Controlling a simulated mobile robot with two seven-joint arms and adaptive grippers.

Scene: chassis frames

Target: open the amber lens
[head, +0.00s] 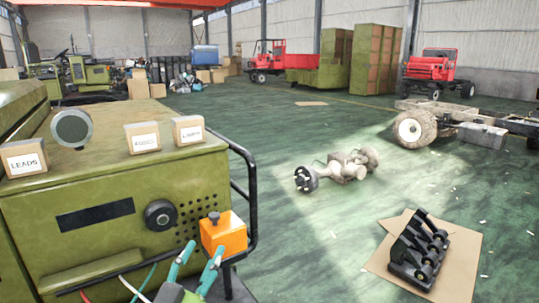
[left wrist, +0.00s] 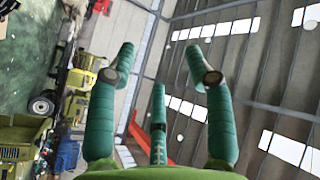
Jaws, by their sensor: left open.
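The amber lens is most likely the orange block (head: 232,237) at the right front corner of the green machine, with a dark knob (head: 214,217) on top. I cannot tell its hinge or whether it is open. My left gripper (head: 203,251) has teal fingers and is raised just in front of the block; its fingertips overlap the block's lower left in the head view. I cannot tell whether they touch. In the left wrist view the gripper (left wrist: 159,70) has its fingers spread with nothing between them; the block does not show there. My right gripper is not in view.
The green machine (head: 110,225) has a round black knob (head: 160,214), a dark slot and a black side rail (head: 250,200). Boxes with labels, one reading LEADS (head: 25,158), and a round disc (head: 72,129) stand on top. An axle (head: 340,170) lies on open floor to the right.

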